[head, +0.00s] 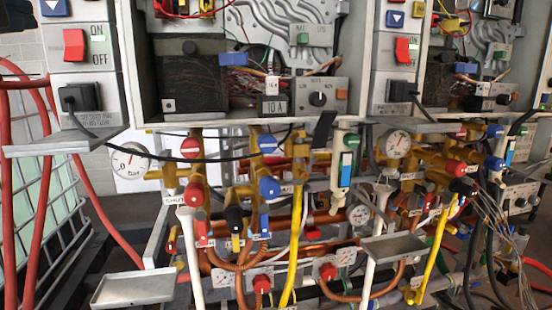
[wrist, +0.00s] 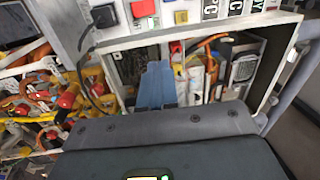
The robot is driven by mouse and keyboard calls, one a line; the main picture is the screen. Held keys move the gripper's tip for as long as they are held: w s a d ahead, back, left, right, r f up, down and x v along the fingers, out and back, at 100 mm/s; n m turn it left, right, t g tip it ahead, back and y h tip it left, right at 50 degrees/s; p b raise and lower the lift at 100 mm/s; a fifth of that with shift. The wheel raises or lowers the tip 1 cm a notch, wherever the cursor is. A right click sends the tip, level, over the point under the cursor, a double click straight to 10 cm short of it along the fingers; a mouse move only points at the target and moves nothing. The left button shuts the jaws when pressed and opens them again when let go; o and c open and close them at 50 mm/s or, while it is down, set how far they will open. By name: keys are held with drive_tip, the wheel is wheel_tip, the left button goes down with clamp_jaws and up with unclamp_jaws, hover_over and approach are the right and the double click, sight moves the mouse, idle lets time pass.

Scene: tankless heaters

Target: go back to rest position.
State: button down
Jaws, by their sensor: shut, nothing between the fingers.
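My gripper (wrist: 157,72) shows in the wrist view with its two blue fingers together and nothing between them. It points at an open heater cabinet (wrist: 268,22), and I cannot tell how far its tips are from the parts inside. I cannot make out the gripper in the head view.
Below the cabinets are brass valves with red and blue caps, a pressure gauge (head: 130,161) and yellow pipes (head: 293,245). Small metal trays (head: 132,288) jut forward. Red hoses (head: 42,200) hang at the left beside a wire cage (head: 60,215). Loose cables (head: 505,235) hang at the right.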

drive_tip(key=w+d+f+n, duration=0.3)
drive_tip(key=d+f+n, duration=0.1)
drive_tip(key=f, duration=0.6)
drive_tip(key=w+d+f+n, duration=0.3)
drive_tip(key=d+f, duration=0.1)
drive_tip(key=f, duration=0.6)
drive_tip(key=s+d+f+n+g, duration=0.1)
drive_tip(key=s+d+f+n, duration=0.15)
drive_tip(key=d+f, duration=0.6)
drive_tip(key=s+d+f+n+g, duration=0.1)
drive_tip(key=s+d+f+n, duration=0.15)
drive_tip(key=d+f, duration=0.6)
drive_tip(key=s+d+f+n+g, duration=0.2)
drive_tip(key=s+d+f+n, duration=0.1)
drive_tip(key=s+d+f, duration=0.85)
drive_tip(key=s+d+r+h, duration=0.2)
drive_tip(key=s+d, duration=0.1)
drive_tip(key=s, duration=0.6)
drive_tip(key=s+d+r+h, duration=0.2)
drive_tip(key=s+d, duration=0.2)
drive_tip(key=s, duration=0.5)
drive_tip(key=shift+s, duration=0.3)
